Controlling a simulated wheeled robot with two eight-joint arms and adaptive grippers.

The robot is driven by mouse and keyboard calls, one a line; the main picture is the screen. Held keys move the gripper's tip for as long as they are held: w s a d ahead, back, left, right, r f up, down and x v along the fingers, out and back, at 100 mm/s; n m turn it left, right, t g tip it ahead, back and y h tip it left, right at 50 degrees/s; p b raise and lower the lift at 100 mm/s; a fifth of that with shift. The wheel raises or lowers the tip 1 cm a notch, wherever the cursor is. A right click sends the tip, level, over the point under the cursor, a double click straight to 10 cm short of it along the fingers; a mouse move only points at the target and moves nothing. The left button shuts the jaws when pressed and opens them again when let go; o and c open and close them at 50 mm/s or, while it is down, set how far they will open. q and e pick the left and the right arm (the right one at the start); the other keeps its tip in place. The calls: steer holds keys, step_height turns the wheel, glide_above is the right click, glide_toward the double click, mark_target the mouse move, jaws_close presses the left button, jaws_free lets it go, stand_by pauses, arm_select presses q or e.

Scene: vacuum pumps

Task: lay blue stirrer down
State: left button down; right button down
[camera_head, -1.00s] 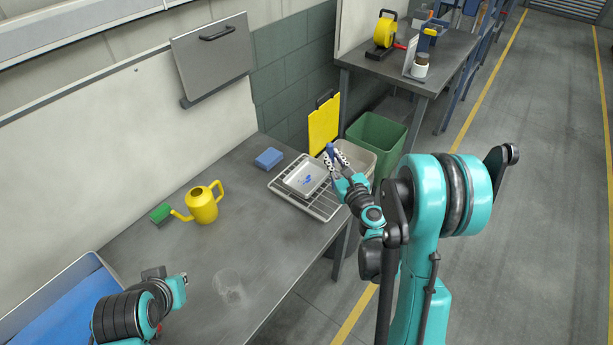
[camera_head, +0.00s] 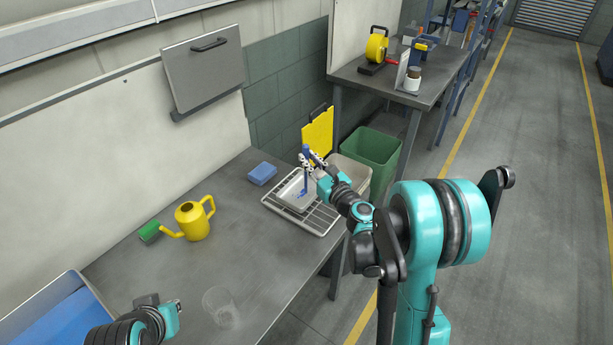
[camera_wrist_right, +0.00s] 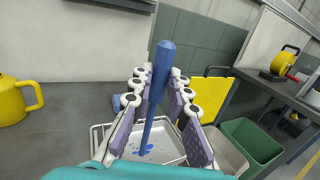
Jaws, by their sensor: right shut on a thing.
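The blue stirrer (camera_head: 305,171) is a blue rod held upright in my right gripper (camera_head: 313,163), over the metal tray on the wire rack. In the right wrist view the blue stirrer (camera_wrist_right: 156,90) stands between the two purple-padded fingers of the gripper (camera_wrist_right: 155,95), which are shut on it. The metal tray (camera_head: 284,190) has blue spots on its floor, also visible in the wrist view (camera_wrist_right: 172,154). I cannot tell whether the stirrer's lower end touches the tray. My left gripper (camera_head: 163,304) is at the lower left, empty, above the table; its finger gap is unclear.
The wire rack (camera_head: 322,222) sits at the table's right end. A blue sponge (camera_head: 262,174), yellow watering can (camera_head: 193,222), green brush (camera_head: 150,232) and clear beaker (camera_head: 221,307) stand on the table (camera_head: 250,245). A green bin (camera_head: 378,155) and beige bin (camera_head: 352,173) are beyond. The table middle is clear.

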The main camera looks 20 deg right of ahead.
mark_target(306, 171)
steer(key=f, duration=0.1)
steer(key=f+b, duration=0.1)
steer(key=f, duration=0.1)
steer(key=f+b, duration=0.1)
steer(key=shift+w+a+f, duration=0.25)
steer(key=shift+a, duration=0.15)
steer(key=c, duration=1.5)
jaws_free()
steer(key=shift+o, duration=0.2)
